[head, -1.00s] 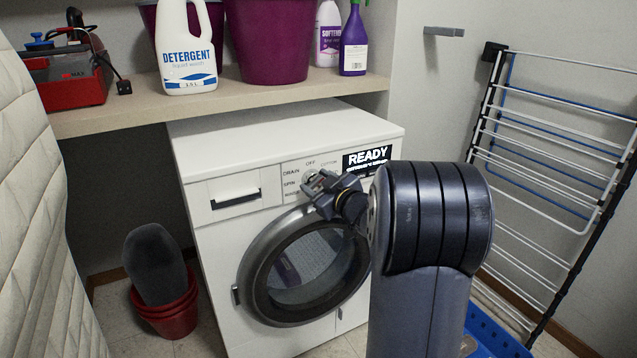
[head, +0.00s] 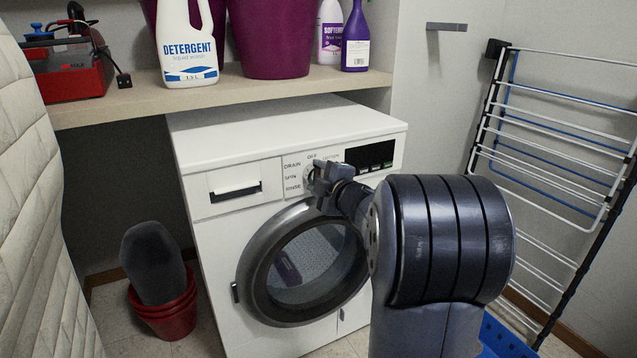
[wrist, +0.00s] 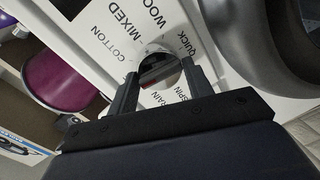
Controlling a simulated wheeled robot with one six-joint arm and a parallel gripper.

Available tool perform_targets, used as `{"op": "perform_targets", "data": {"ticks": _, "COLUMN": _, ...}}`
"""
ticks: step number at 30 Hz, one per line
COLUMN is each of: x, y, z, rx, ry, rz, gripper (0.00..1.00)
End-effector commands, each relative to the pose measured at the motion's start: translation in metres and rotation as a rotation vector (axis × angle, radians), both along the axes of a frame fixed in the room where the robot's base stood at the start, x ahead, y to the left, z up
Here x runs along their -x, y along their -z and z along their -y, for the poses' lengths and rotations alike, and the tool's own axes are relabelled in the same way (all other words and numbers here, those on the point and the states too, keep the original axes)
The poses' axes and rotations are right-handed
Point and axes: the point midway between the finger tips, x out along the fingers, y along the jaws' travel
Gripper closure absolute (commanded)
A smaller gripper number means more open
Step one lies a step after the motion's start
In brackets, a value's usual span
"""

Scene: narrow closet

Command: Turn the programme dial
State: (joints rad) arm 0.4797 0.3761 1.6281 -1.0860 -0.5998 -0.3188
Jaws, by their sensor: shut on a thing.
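The white washing machine (head: 285,122) stands under the shelf with its round door shut. Its programme dial (wrist: 160,66) is a round shiny knob in the wrist view, ringed by labels such as COTTON, MIXED, QUICK and SPIN. My gripper (head: 318,172) reaches the front panel and is shut on the dial, one finger on each side of it in the wrist view (wrist: 161,76). In the head view my gripper hides most of the dial; OFF, DRAIN, SPIN and RINSE show beside it. The dial's pointer cannot be made out. The display (head: 370,155) is dark with small green marks.
A shelf (head: 130,100) above the machine holds a detergent bottle (head: 188,45), a purple tub (head: 275,40) and other bottles. Red buckets (head: 168,315) stand on the floor at left. A drying rack (head: 560,135) hangs on the right wall.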

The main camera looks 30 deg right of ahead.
Motion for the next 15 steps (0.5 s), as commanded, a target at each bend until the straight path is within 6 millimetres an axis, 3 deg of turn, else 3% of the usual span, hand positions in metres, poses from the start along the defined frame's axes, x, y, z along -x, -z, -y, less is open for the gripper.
{"op": "perform_targets", "data": {"ticks": 15, "x": 0.0003, "y": -0.0003, "z": 0.0003, "rx": 0.133, "ry": 0.002, "rz": 0.005, "gripper": 0.74}}
